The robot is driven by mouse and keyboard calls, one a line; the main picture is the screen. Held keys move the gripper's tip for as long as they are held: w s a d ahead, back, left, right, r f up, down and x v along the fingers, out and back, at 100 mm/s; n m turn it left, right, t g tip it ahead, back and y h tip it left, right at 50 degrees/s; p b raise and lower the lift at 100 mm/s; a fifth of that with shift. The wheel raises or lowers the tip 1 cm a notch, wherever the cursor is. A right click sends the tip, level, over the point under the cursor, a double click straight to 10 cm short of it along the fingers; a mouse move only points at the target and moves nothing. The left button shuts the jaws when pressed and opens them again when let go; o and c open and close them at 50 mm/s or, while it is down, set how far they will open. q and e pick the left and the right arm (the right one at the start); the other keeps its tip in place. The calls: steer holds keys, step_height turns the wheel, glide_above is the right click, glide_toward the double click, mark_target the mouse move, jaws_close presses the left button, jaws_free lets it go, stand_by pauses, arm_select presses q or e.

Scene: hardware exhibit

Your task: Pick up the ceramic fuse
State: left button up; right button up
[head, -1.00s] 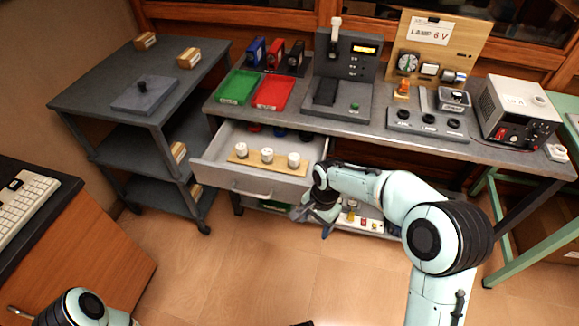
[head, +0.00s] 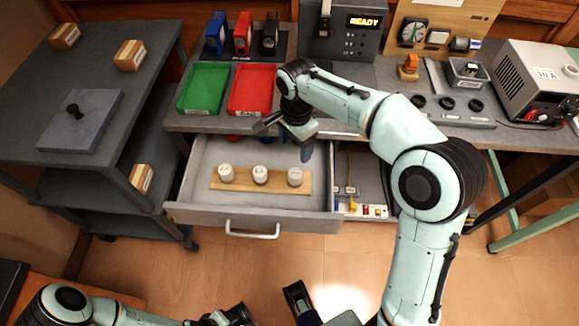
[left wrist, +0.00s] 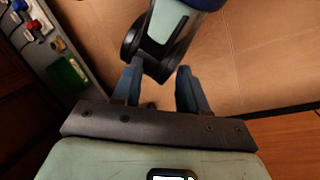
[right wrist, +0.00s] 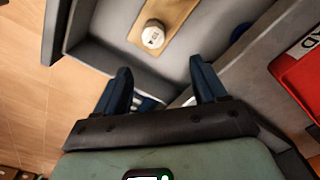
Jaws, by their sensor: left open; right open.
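Three white ceramic fuses stand upright on a wooden strip (head: 243,184) inside the open drawer (head: 205,205): a left one (head: 226,173), a middle one (head: 260,175) and a right one (head: 295,177). My right gripper (head: 286,143) is open and empty above the back of the drawer, behind the fuses. In the right wrist view one fuse (right wrist: 153,36) shows beyond the open fingers (right wrist: 160,88), apart from them. My left gripper (left wrist: 158,88) is open, with nothing held. It is low, near the bottom edge of the head view.
A green tray (head: 203,88) and a red tray (head: 251,90) sit on the bench above the drawer. The drawer's front wall and handle (head: 252,230) stick out. A compartment with small parts (head: 362,209) lies right of the drawer. A dark shelf cart (head: 140,100) stands left.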

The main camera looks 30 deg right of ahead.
steer(key=b, duration=0.2)
glide_above(296, 172)
steer(key=f, duration=0.6)
steer(key=shift+w+f, duration=0.15)
steer(key=shift+w, duration=0.15)
steer(key=f, duration=0.1)
steer(key=f+b, duration=0.1)
steer(key=f, duration=0.2)
steer(key=shift+s+f, duration=0.35)
steer(key=shift+f, duration=0.55)
arm_select(q)
steer(key=w+a+f+t+y, duration=0.1)
steer(key=w+a+f+t, duration=0.1)
steer(key=w+f, duration=0.2)
steer(key=shift+w+a+f, duration=0.2)
steer(key=shift+w+a, duration=0.2)
steer(key=shift+w, duration=0.35)
arm_select(e)
steer(key=c, duration=1.1)
